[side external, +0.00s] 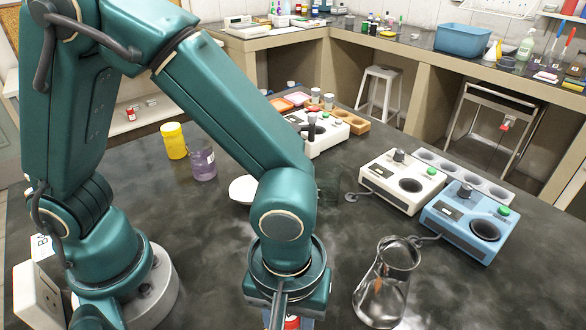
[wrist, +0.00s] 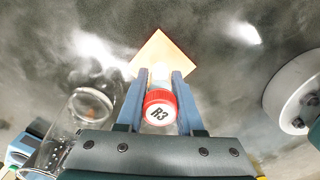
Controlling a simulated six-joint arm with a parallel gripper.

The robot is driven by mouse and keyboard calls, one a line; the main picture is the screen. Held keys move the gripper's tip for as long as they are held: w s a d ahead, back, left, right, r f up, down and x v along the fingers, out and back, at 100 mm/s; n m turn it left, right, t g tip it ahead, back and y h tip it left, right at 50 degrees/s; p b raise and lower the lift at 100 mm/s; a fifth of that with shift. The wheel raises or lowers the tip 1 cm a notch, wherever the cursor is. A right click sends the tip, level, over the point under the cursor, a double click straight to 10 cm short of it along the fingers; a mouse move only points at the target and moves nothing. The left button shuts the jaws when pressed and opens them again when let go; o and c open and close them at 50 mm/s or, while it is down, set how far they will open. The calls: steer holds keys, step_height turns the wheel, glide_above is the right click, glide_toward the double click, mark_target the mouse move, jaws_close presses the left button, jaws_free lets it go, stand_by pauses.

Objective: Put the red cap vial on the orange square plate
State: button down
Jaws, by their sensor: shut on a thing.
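My gripper (wrist: 160,78) is shut on the red cap vial (wrist: 160,107). The vial is clear with a red cap marked R3, and it sits between the two blue fingers with the cap toward the wrist camera. The orange square plate (wrist: 164,48) lies on the dark bench beyond the fingertips, and the vial's far end overlaps it in the wrist view. I cannot tell whether the vial touches the plate. In the side view a bit of the red cap (side external: 292,322) shows at the bottom edge under my gripper; the plate is not visible there.
A glass flask (side external: 386,283) stands close to the right of my gripper; it also shows at left in the wrist view (wrist: 80,125). A blue device (side external: 468,222) and a white device (side external: 402,180) stand behind it.

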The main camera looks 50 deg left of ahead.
steer(key=shift+f, duration=0.15)
steer(key=c, duration=0.5)
jaws_free()
steer(key=shift+f, duration=0.1)
steer(key=shift+c, duration=0.2)
step_height(320, 180, up, 12)
steer(key=shift+a+r, duration=0.1)
steer(key=shift+r, duration=0.05)
steer(key=a+r+m+t, duration=0.1)
steer(key=a+m+t, duration=0.4)
steer(key=a, duration=1.2)
steer(key=w+m, duration=0.1)
steer(key=m, duration=0.1)
steer(key=shift+r+m+t, duration=0.2)
steer(key=shift+m+t, duration=0.1)
